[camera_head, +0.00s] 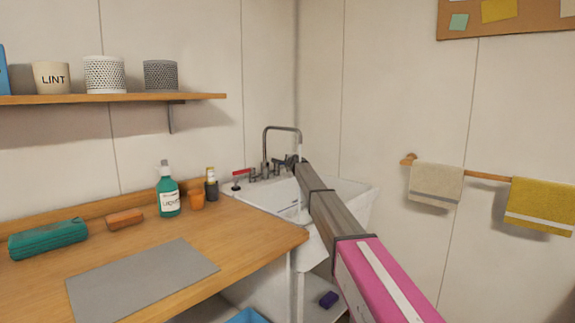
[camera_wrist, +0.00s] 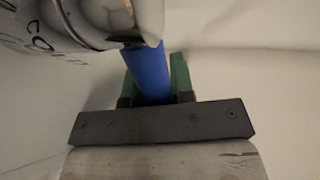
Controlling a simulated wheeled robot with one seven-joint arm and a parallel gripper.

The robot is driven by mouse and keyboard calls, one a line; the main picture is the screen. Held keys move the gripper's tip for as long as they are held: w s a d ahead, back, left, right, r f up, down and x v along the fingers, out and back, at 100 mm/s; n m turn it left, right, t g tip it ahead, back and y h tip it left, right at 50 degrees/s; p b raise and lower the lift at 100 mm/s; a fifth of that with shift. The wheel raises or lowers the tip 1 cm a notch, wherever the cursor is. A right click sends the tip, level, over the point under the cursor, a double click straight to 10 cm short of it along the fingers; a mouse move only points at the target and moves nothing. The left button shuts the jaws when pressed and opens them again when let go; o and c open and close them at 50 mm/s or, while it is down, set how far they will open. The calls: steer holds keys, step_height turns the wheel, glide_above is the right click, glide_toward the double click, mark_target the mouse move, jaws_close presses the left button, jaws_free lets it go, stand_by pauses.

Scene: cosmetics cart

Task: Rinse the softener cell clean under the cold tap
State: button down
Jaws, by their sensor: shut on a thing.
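In the wrist view, my gripper (camera_wrist: 155,78) has its green fingers shut around a blue lever (camera_wrist: 150,72). The lever joins a shiny chrome tap body (camera_wrist: 105,20) with partly cut-off lettering that looks like COLD. In the head view, my gripper (camera_head: 298,166) reaches over the white sink (camera_head: 352,190) to the taps, and hides the blue lever. The curved spout (camera_head: 283,128) rises behind it. A thin pale streak below the spout tip looks like running water. The red tap lever (camera_head: 241,172) is at the left. I cannot make out the softener cell.
The wooden counter (camera_head: 235,250) left of the sink bears a grey mat (camera_head: 142,279), a green bottle (camera_head: 168,197), an orange cup (camera_head: 197,200) and a teal case (camera_head: 48,239). Towels hang on a rail (camera_head: 487,175) at right. A purple block (camera_head: 328,299) lies below the sink.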

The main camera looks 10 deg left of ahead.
steer(key=shift+s+d+h, duration=0.1)
steer(key=shift+d+h, duration=0.05)
steer(key=shift+h, duration=0.15)
stand_by(0.4)
steer(key=c, duration=1)
jaws_free()
steer(key=v, duration=1)
steer(key=shift+s+d+f, duration=0.1)
steer(key=shift+s+d, duration=0.05)
steer(key=shift+s, duration=0.25)
steer(key=shift+s, duration=0.1)
